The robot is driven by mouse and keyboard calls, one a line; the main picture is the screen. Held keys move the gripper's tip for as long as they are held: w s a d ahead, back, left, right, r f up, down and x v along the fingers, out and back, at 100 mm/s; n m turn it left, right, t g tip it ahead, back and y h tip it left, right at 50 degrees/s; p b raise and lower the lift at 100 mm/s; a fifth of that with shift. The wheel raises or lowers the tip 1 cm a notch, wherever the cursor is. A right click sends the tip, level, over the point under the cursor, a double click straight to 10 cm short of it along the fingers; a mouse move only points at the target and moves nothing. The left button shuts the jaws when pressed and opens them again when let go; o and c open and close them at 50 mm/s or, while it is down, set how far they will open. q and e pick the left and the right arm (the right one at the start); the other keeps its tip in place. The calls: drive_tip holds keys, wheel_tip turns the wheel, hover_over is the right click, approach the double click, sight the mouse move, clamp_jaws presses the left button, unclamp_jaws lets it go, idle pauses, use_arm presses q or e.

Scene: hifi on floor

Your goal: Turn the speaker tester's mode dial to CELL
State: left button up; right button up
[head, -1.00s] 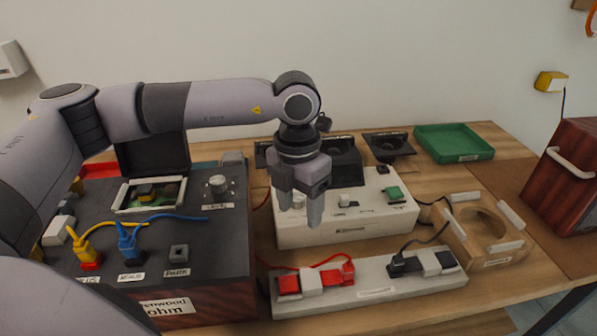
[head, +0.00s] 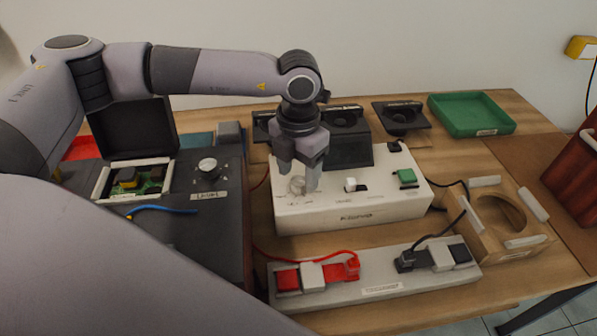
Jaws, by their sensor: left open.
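The white speaker tester (head: 340,213) stands on the wooden table in the middle of the head view. Its round pale mode dial (head: 296,186) is at the left end of its top. The markings around the dial are too small to read. My left gripper (head: 298,180) points down over the dial, its fingers open, one to each side of it in the picture. I cannot tell whether the fingers touch the dial. The tester's top also carries a small white switch (head: 351,185) and a green button (head: 407,177). My right gripper is not in view.
Black speakers (head: 402,117) stand behind the tester, and a green tray (head: 471,113) is at the back right. A power strip (head: 380,289) with red and black plugs lies in front. A dark unit with a knob (head: 208,166) is left. A wooden ring jig (head: 500,215) is right.

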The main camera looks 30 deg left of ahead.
use_arm(q)
drive_tip(key=shift+f, duration=0.8)
drive_tip(key=c, duration=1)
drive_tip(key=shift+c, duration=0.2)
